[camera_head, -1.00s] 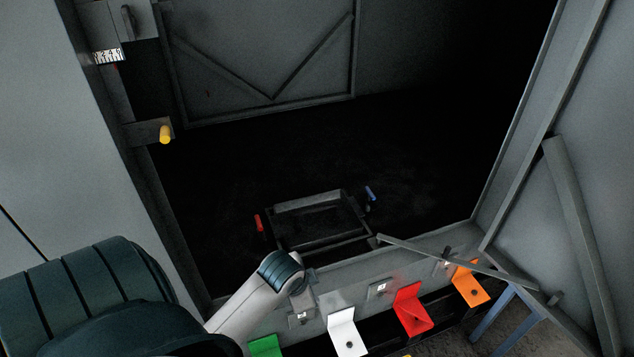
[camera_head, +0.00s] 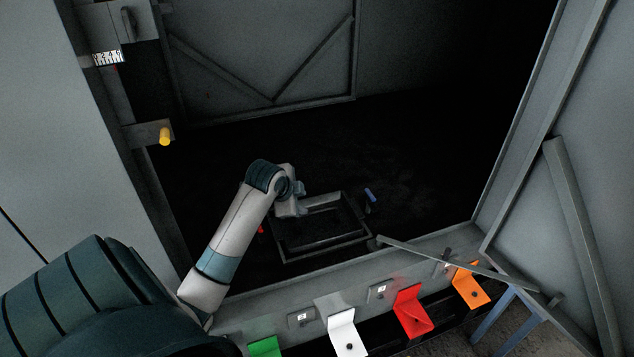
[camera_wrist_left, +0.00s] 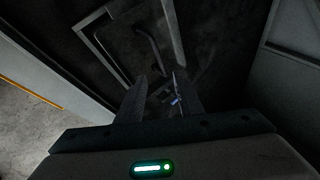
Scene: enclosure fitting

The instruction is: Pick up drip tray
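The drip tray appears to be the dark, shallow rectangular tray (camera_head: 325,252) on the black floor inside the enclosure. It has a blue handle (camera_head: 370,195) at its right. A red handle (camera_head: 261,230) at its left is mostly hidden by my left arm. My left gripper (camera_head: 298,201) is above the tray's left back corner in the head view. In the left wrist view its two fingers (camera_wrist_left: 163,98) stand apart, open, with a small blue piece showing between them. A grey frame edge shows beyond the fingers. I cannot tell whether the fingers touch the tray. My right gripper is not in view.
Several coloured tabs, green (camera_head: 265,347), white (camera_head: 346,333), red (camera_head: 412,311) and orange (camera_head: 470,286), line the front sill. A thin grey bar (camera_head: 455,261) slants across the sill at right. A yellow peg (camera_head: 165,136) juts from the left wall. Dark floor behind the tray looks clear.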

